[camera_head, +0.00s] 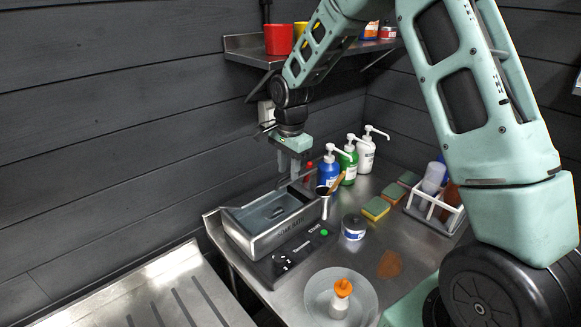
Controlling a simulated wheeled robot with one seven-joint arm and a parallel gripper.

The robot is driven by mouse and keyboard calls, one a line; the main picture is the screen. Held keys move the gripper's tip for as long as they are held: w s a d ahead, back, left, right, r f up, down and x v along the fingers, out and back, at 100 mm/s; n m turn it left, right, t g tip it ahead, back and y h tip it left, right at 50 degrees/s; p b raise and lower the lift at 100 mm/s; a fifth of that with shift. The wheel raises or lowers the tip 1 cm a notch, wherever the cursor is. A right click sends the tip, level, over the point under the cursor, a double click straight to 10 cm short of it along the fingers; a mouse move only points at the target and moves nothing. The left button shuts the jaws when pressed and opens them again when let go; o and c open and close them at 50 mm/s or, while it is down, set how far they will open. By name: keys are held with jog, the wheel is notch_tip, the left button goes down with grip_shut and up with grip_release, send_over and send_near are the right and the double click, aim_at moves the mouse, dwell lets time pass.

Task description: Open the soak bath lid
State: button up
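The soak bath (283,235) is a grey metal box on the steel counter, with a dark control strip and a green button along its front. Its top shows a grey, glassy surface (265,212) inside the rim; I cannot tell clearly whether this is the lid or the inside of the bath. My gripper (295,176) points down above the back right end of the bath, close to its rim. Its two fingers look apart with nothing seen between them. Contact with the bath cannot be made out.
Blue, green and white pump bottles (349,163) stand right of my gripper. A dark cup (322,191) with a brush, a small jar (354,227), sponges (376,208) and a white rack (436,207) are nearby. A plate (365,289) with an orange-topped bottle (341,298) lies in front. A shelf (246,46) is above.

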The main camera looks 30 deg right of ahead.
jog(key=shift+s+d+r, duration=0.1)
dwell(0.3)
notch_tip(320, 180, up, 12)
jog(key=b, duration=0.3)
jog(key=shift+s, duration=0.3)
dwell(0.3)
